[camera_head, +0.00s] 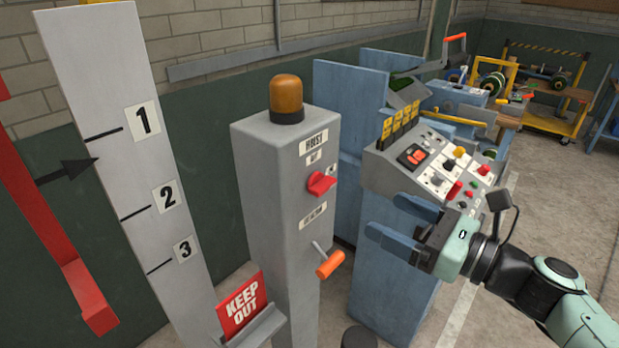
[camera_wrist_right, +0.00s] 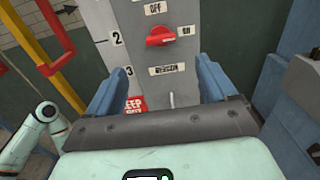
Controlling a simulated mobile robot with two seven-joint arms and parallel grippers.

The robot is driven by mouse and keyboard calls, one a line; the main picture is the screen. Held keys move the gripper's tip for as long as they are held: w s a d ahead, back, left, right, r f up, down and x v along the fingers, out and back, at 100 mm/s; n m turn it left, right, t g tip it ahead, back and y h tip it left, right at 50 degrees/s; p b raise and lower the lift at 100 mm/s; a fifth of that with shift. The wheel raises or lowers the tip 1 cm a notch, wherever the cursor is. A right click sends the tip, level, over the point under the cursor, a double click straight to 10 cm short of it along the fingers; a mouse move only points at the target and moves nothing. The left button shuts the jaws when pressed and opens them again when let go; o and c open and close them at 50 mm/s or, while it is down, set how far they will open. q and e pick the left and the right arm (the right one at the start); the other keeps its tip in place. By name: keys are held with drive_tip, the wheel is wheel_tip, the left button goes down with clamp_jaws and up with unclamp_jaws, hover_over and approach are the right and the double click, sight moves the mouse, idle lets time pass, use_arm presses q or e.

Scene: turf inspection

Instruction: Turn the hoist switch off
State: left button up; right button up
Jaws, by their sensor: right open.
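The hoist switch (camera_head: 320,183) is a red rotary knob on the front of a grey post (camera_head: 262,190), under the HOIST and OFF labels. In the right wrist view the knob (camera_wrist_right: 160,36) lies sideways, toward the ON label (camera_wrist_right: 186,31) at its right; the OFF label (camera_wrist_right: 155,8) is above it. My right gripper (camera_head: 382,215) is open and empty, to the right of the post and apart from the knob. In the right wrist view its two blue fingers (camera_wrist_right: 160,75) stand wide apart, with the knob beyond them. My left gripper does not show.
An orange-handled lever (camera_head: 329,264) sticks out below the switch, and an amber beacon (camera_head: 286,95) tops the post. A KEEP OUT sign (camera_head: 241,305) and numbered board (camera_head: 120,120) stand left. A control console (camera_head: 430,165) is behind my right gripper.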

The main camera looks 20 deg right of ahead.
sight(329, 187)
drive_tip(key=p+x, duration=0.1)
drive_tip(key=x, duration=1.1)
drive_tip(key=shift+w+a, duration=0.15)
drive_tip(key=shift+w, duration=0.15)
drive_tip(key=c, duration=1.1)
